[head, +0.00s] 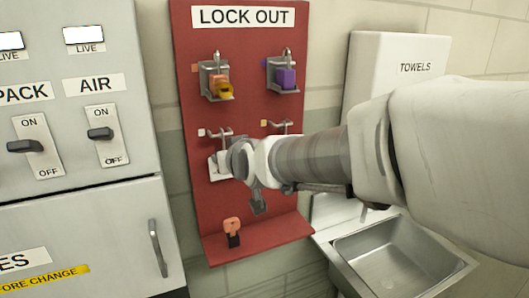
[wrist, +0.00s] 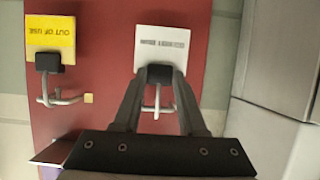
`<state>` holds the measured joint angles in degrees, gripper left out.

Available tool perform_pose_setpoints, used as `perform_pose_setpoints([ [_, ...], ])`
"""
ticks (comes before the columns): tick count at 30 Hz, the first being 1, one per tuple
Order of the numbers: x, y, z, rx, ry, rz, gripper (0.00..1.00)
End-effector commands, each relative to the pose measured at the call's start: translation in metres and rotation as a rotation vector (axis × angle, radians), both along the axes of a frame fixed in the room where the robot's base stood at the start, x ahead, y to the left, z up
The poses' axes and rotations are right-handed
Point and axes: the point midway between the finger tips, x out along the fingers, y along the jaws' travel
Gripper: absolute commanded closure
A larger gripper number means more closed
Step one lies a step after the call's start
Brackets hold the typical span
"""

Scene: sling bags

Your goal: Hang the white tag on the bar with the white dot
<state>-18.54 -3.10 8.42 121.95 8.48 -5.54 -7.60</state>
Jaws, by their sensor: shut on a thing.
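The white tag (wrist: 162,42) has a black top piece between my fingertips. My gripper (wrist: 158,75) is shut on it. In the head view, the white tag (head: 215,170) shows left of my gripper (head: 232,160), against the red board. The bar with the white dot (head: 201,132) is just above the tag. In the wrist view, the metal bar (wrist: 158,104) shows between my fingers, close to the tag's black piece. I cannot tell whether the tag's loop is around the bar. The white dot is hidden in the wrist view.
A yellow tag (wrist: 50,38) is at the neighbouring bar with the yellow dot (wrist: 88,98). Holders above carry orange-yellow (head: 221,86) and purple (head: 286,78) padlocks. An orange-black item (head: 232,231) stands on the board's ledge. A grey cabinet (head: 80,110) is left, a sink (head: 395,258) right.

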Motion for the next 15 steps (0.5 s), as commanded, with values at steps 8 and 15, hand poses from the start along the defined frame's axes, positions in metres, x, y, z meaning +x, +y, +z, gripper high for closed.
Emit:
perform_pose_setpoints([
  [8,0.0,0.0,-0.0009,0.0,-0.001,0.0,0.57],
  [15,0.0001,-0.0001,-0.001,0.0,0.0,0.0,0.24],
])
